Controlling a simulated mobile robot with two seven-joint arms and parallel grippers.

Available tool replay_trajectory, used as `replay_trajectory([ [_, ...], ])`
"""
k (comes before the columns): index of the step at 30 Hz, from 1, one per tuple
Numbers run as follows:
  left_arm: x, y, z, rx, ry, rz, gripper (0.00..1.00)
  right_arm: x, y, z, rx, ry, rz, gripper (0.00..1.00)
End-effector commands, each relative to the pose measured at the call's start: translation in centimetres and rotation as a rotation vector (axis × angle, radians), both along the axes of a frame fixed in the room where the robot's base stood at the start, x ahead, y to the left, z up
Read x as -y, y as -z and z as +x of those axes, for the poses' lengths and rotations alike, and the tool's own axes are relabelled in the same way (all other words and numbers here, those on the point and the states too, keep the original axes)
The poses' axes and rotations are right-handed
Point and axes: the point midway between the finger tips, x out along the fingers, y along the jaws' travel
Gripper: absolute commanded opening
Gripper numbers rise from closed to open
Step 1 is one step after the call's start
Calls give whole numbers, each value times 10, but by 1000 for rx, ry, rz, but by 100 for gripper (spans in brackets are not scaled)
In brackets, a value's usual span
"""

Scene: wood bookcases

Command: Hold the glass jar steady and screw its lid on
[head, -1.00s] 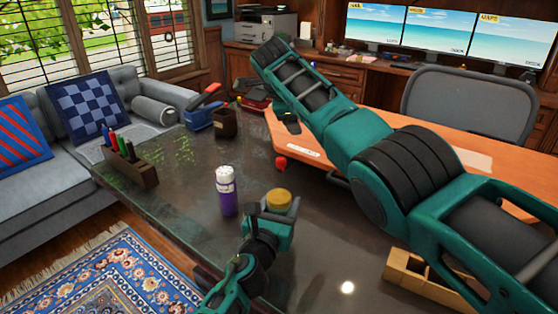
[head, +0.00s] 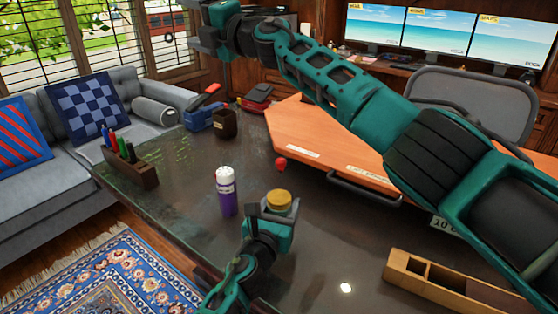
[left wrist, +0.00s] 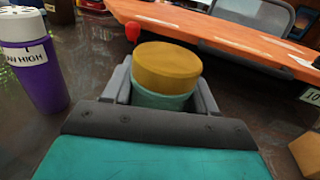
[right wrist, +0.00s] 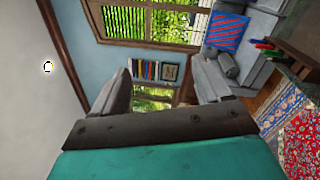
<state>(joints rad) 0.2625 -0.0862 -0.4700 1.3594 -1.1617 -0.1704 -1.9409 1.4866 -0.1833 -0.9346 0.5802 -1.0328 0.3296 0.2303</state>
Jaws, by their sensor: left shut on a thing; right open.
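The glass jar (left wrist: 163,101) stands between my left gripper's fingers in the left wrist view, with its yellow lid (left wrist: 167,65) sitting on top. Only a narrow greenish band of glass shows under the lid. The lid (head: 279,200) also shows in the head view; I cannot tell how tightly it sits. My left gripper (head: 270,210) is shut on the jar at the dark desk. My right gripper (head: 209,38) is raised at the upper left of the head view, far from the jar. It is open and empty, facing the room in the right wrist view.
A purple white-capped bottle (head: 226,192) stands just left of the jar. A red object (head: 281,163) lies behind it. A pen holder (head: 130,168), brown cup (head: 224,124) and blue item (head: 199,118) stand left. A wooden organizer (head: 470,285) is at front right. The desk between is clear.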

Motion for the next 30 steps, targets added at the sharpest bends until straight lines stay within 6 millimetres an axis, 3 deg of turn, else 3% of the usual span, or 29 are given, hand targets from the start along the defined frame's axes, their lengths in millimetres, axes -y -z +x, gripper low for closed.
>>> replay_trajectory([
  [3,0,1,0,-1,0,-1,0,-15,34,-24,233,-130,-340,76],
  [8,0,0,0,-1,0,-1,0,-14,90,-53,540,-354,-774,76],
  [14,0,0,0,-1,0,-1,0,23,164,-82,878,-735,-1243,76],
  [18,0,0,0,-1,0,0,0,68,204,-96,1056,-1068,-1489,76],
  [24,0,0,0,-1,0,0,0,129,232,-110,1182,-1503,-1655,76],
  [30,0,0,0,-1,0,0,0,158,238,-116,1212,-1722,-1685,76],
])
